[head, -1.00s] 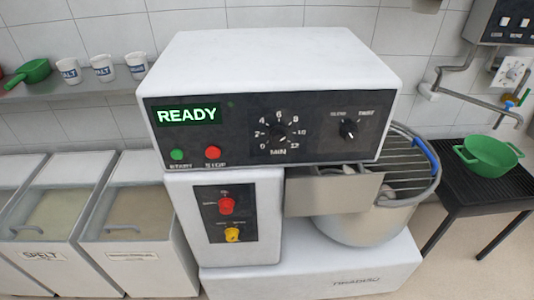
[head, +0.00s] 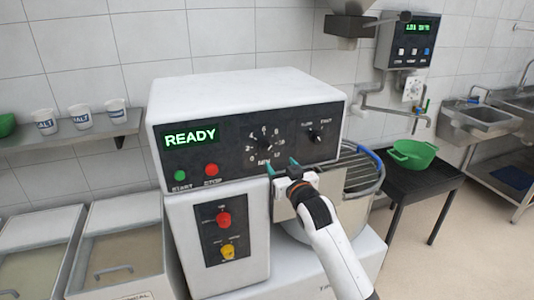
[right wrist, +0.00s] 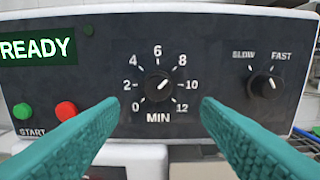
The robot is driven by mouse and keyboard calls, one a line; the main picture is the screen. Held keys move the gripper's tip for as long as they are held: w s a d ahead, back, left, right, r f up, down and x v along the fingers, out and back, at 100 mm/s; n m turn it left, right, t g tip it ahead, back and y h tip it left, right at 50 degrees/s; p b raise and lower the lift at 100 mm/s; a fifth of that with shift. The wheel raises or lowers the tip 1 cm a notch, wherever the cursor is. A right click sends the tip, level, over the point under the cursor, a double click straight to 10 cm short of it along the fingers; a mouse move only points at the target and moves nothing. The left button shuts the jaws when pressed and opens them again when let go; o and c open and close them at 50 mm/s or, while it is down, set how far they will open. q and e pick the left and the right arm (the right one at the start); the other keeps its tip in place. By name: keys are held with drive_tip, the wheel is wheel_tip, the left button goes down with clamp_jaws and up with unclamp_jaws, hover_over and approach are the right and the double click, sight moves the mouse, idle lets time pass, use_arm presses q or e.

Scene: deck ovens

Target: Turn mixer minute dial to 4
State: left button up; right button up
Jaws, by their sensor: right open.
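The mixer minute dial (head: 264,143) is a small black knob on the dark control panel, ringed by numbers from 0 to 12. In the right wrist view the dial (right wrist: 158,87) stands near the middle, and its pale mark points up and right, roughly toward the 8. My right gripper (head: 282,167) is open and empty, just below and right of the dial in the head view. In the right wrist view its teal fingers (right wrist: 160,103) are spread to either side of the dial, apart from it. My left gripper is not in view.
The panel also has a READY display (head: 190,136), a green start button (head: 180,176), a red stop button (head: 211,170) and a slow-fast knob (head: 314,135). Red and yellow knobs sit below. A wire bowl guard (head: 362,170) is to the right.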

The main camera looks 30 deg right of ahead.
sight(267, 149)
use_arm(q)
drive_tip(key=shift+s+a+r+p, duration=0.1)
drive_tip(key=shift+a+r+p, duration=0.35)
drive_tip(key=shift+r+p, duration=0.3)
use_arm(e)
drive_tip(key=x, duration=0.9)
drive_tip(key=shift+w+a, duration=0.15)
drive_tip(key=shift+w, duration=0.1)
drive_tip(key=c, duration=1)
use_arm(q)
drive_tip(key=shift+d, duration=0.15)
